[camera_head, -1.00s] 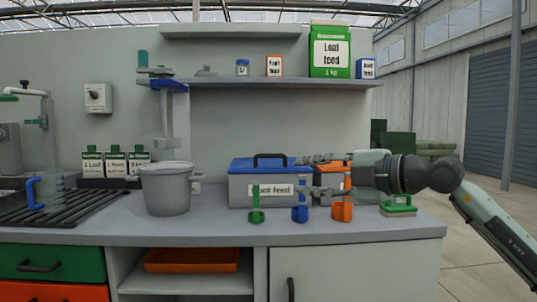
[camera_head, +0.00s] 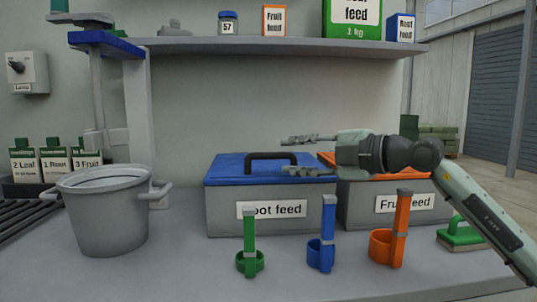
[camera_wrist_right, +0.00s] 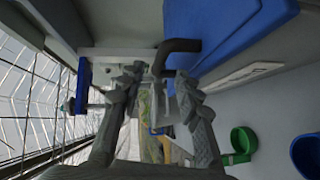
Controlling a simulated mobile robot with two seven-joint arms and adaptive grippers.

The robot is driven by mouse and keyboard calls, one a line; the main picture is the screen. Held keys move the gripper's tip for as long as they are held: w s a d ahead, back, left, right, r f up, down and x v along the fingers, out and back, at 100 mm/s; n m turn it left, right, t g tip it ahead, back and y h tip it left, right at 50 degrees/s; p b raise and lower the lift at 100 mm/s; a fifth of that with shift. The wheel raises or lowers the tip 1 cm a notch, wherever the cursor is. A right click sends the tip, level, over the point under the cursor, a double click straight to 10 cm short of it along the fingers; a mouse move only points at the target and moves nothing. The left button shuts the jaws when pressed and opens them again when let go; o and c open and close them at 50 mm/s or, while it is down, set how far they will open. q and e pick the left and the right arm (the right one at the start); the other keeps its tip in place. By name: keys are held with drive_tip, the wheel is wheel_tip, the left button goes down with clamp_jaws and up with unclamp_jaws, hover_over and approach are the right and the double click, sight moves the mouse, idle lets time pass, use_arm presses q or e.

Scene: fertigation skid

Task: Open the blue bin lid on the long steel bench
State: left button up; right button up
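The blue lid (camera_head: 225,168) lies shut on the grey Root feed bin (camera_head: 225,209) on the bench. A dark arched handle (camera_head: 270,157) stands on top of it. My right gripper (camera_head: 287,156) reaches in from the right with its fingers spread, one above the other, overlapping the right part of the handle in the head view. In the right wrist view, the handle (camera_wrist_right: 178,46) shows just ahead of the open fingertips (camera_wrist_right: 159,76), beside the blue lid (camera_wrist_right: 225,30). I cannot tell whether a finger touches it. My left gripper is not in view.
The orange-lidded Fruit feed bin (camera_head: 360,205) stands close on the right, under my right arm. Green (camera_head: 249,245), blue (camera_head: 327,245) and orange (camera_head: 392,240) scoops stand in front. A grey bucket (camera_head: 105,220) stands left; a shelf (camera_head: 280,49) hangs above.

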sight(273, 156)
drive_tip(key=x, duration=0.6)
drive_tip(key=shift+w+a+f, duration=0.1)
drive_tip(key=shift+w+a, duration=0.05)
drive_tip(key=shift+a, duration=0.15)
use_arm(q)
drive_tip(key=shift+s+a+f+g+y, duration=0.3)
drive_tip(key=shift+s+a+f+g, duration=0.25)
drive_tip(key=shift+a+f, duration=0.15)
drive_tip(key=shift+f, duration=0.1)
use_arm(e)
clamp_jaws()
